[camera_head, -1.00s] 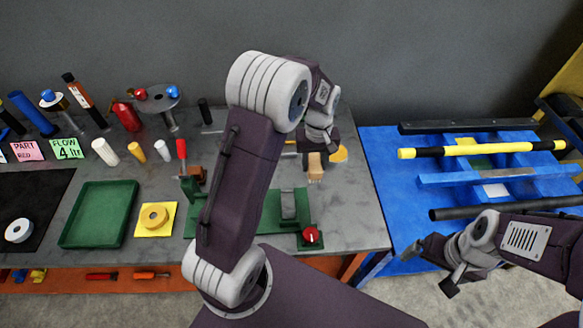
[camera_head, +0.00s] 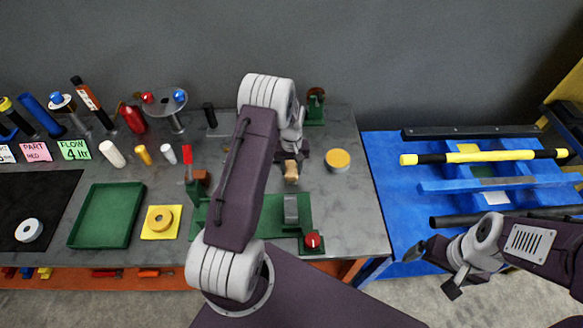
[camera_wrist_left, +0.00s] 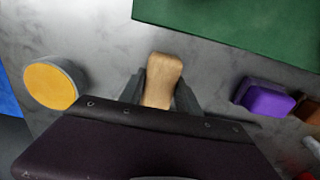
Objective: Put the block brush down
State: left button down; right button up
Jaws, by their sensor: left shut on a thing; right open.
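The block brush, of which a tan wooden end (camera_head: 291,173) shows, is in my left gripper (camera_head: 291,160). In the left wrist view the wooden piece (camera_wrist_left: 163,78) stands between the two dark fingers, which are shut on it. The rest of the brush is hidden by the gripper. It is over the grey bench (camera_head: 350,215), behind the green fixture (camera_head: 265,212); I cannot tell whether it touches the bench top. My right gripper (camera_head: 433,270) is open and empty, in front of the blue table.
A round yellow-topped thing (camera_head: 338,158) stands right of the brush. In the left wrist view a purple block (camera_wrist_left: 264,97) lies to the right. A red knob (camera_head: 312,241) is at the bench front. A green tray (camera_head: 105,215) is at left. Blue table (camera_head: 385,165) holds bars.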

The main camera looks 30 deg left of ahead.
pick_arm(q)
jog(key=shift+f, duration=0.25)
jog(key=shift+f, duration=0.1)
jog(key=c, duration=0.9)
grip_release()
jog(key=shift+o, duration=0.2)
